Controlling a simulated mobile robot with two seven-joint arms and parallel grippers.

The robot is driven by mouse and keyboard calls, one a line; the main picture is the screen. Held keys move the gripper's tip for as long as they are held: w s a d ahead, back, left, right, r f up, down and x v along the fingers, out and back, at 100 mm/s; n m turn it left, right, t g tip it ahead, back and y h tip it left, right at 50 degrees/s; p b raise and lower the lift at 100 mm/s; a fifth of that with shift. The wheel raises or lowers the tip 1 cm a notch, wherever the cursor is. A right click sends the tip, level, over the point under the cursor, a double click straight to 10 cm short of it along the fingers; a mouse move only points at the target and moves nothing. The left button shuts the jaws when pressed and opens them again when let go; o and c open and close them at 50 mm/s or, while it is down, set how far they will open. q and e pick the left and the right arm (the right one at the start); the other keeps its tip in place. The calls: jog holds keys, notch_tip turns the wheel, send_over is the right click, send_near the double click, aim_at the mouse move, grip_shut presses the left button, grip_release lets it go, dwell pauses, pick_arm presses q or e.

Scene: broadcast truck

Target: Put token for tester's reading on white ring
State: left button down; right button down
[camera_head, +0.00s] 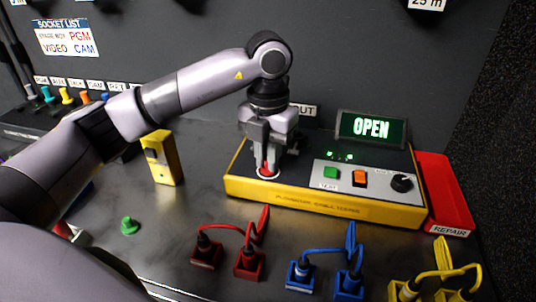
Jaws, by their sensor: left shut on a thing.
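The yellow-edged cable tester (320,203) stands at the back, and its display (371,128) reads OPEN in green-white letters. A white ring (268,177) is marked on the left part of the tester's top. My left gripper (268,170) points down over the ring, shut on a small red token (264,166). The token is at or just above the ring; the fingers partly hide it, and I cannot tell whether it touches the surface. A green token (129,225) stands on the table at the front left. My right gripper is not in view.
Red (249,263), blue (349,284) and yellow (448,294) cables with block plugs lie along the front. A yellow device (161,158) stands left of the tester. A red REPAIR tray (443,194) is at the right. Bare table lies between the green token and the tester.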

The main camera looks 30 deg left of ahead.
pick_arm(q)
jog(key=shift+f, duration=0.2)
jog(key=c, duration=1.1)
grip_release()
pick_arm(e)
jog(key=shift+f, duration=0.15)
pick_arm(q)
jog(key=shift+r, duration=0.1)
jog(key=shift+r, duration=0.25)
notch_tip(320, 180, up, 12)
jog(key=p, duration=0.2)
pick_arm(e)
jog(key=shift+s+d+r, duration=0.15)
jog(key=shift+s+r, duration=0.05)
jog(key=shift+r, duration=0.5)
pick_arm(q)
jog(key=shift+w+f, duration=0.1)
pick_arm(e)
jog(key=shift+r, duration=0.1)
